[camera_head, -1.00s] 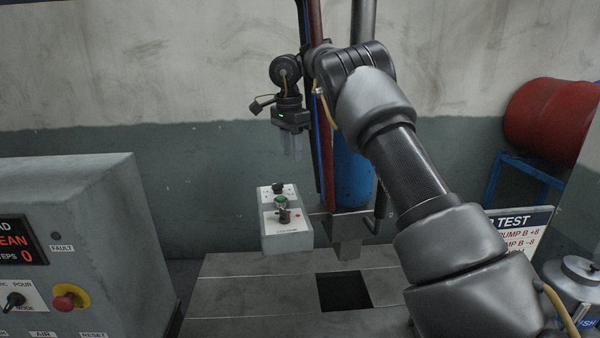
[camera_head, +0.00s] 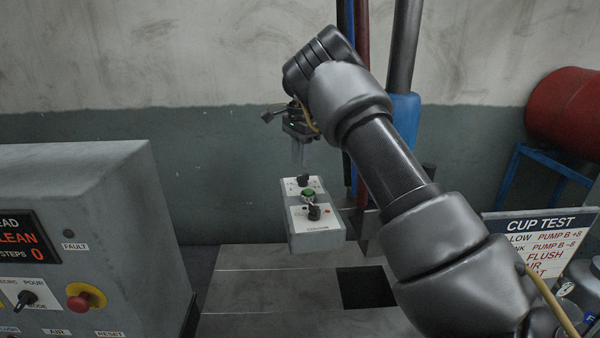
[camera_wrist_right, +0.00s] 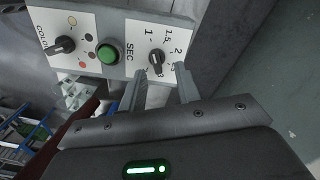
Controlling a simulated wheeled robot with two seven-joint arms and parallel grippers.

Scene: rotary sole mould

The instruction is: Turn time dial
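The time dial is a black knob (camera_wrist_right: 156,60) on a white panel marked SEC with 1, 1.5, 2 and 3 around it. In the head view it is the far knob (camera_head: 303,180) on top of the grey control box (camera_head: 318,240). My right gripper (camera_wrist_right: 161,70) is open, its two fingers apart with the tips close to the dial, one toward each side of it. I cannot tell whether they touch it. My left gripper is not in view.
A green button (camera_wrist_right: 110,53) and a second black knob marked COLOUR (camera_wrist_right: 64,44) share the panel. A grey console (camera_head: 90,200) with a red-yellow button stands at left. A metal table with a square dark hole (camera_head: 366,287) lies below. A CUP TEST sign (camera_head: 540,240) stands right.

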